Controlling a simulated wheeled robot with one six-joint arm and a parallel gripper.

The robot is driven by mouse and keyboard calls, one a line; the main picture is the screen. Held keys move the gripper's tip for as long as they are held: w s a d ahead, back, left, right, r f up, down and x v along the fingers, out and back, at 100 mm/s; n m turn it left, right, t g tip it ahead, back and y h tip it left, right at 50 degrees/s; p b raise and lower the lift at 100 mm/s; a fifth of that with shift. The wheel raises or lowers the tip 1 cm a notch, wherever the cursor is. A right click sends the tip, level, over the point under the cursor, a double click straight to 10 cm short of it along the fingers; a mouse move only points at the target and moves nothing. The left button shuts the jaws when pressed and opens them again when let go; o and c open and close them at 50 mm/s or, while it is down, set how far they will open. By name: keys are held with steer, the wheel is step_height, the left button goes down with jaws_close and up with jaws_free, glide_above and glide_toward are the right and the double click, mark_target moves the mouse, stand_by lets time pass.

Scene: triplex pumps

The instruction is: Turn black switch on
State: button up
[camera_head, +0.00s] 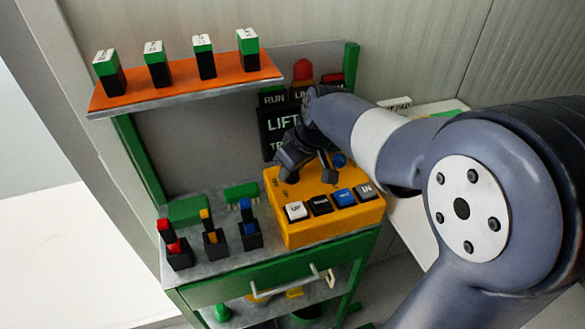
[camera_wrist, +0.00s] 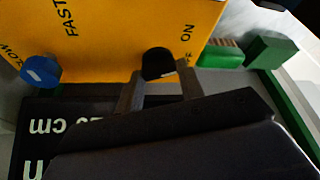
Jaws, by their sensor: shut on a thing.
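In the head view my gripper (camera_head: 308,172) reaches down to the back left of the box and hides the switch. The knob's pointing direction cannot be told. A blue knob (camera_wrist: 40,70) sits left of the switch in the wrist view, near FAST lettering.
Several push buttons (camera_head: 320,205) line the box's front. A black LIFT display (camera_head: 280,124) stands behind it. Small levers (camera_head: 213,240) stand to the left on the green bench. An orange shelf (camera_head: 185,86) with several green-and-black blocks hangs above left. A red dome (camera_head: 303,71) is behind.

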steer(key=n+g+y+b, duration=0.1)
steer(key=n, duration=0.2)
steer(key=shift+w+d+n, duration=0.1)
steer(key=shift+w+n, duration=0.05)
steer(key=shift+n, duration=0.15)
steer(key=shift+n+g, duration=0.7)
steer(key=shift+n, duration=1)
steer(key=shift+y, duration=0.3)
steer(key=o, duration=1)
steer(key=v, duration=1)
steer(key=shift+d+r, duration=0.15)
steer(key=shift+r, duration=0.25)
